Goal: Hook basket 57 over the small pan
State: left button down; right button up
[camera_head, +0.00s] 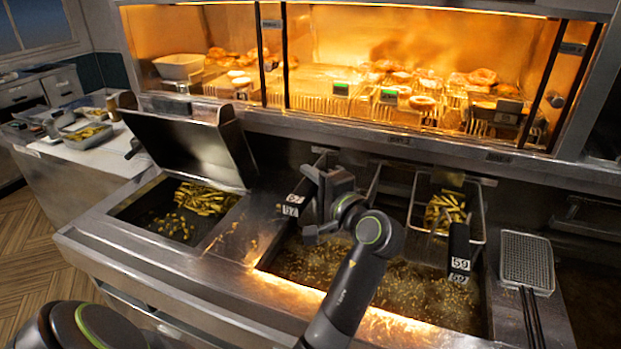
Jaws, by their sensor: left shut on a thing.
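The black handle of basket 57 (292,205) carries a white "57" label and stands at the centre, over the large oil pan (262,268). My left gripper (311,206) is shut on this handle, just right of the label. The basket's wire body is mostly hidden behind my gripper and wrist, so I cannot tell how deep it sits. The small pan (132,212) is at the left, with fries lying in its dark oil and its steel lid (195,145) tilted up behind it. My right gripper is out of view.
Basket 59 (482,215) holds fries at the right of the large pan, its labelled handle (459,252) pointing forward. A flat mesh skimmer (527,260) lies farther right. A lit food display (400,60) runs along the back. A steel strip (232,240) separates the pans.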

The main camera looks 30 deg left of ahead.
pick_arm(q)
jog(key=shift+w, duration=0.1)
jog(key=shift+w+a, duration=0.1)
jog(key=shift+a, duration=0.05)
jog(key=shift+a+f, duration=0.1)
jog(key=shift+a, duration=0.05)
jog(key=shift+f, duration=0.3)
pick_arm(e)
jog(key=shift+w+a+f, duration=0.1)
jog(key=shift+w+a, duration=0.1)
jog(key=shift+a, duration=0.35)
pick_arm(q)
jog(key=shift+f, duration=0.2)
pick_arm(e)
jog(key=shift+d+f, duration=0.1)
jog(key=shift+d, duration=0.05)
pick_arm(q)
jog(key=shift+f, duration=0.1)
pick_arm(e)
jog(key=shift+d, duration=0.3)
pick_arm(q)
jog(key=c, duration=1.2)
grip_release()
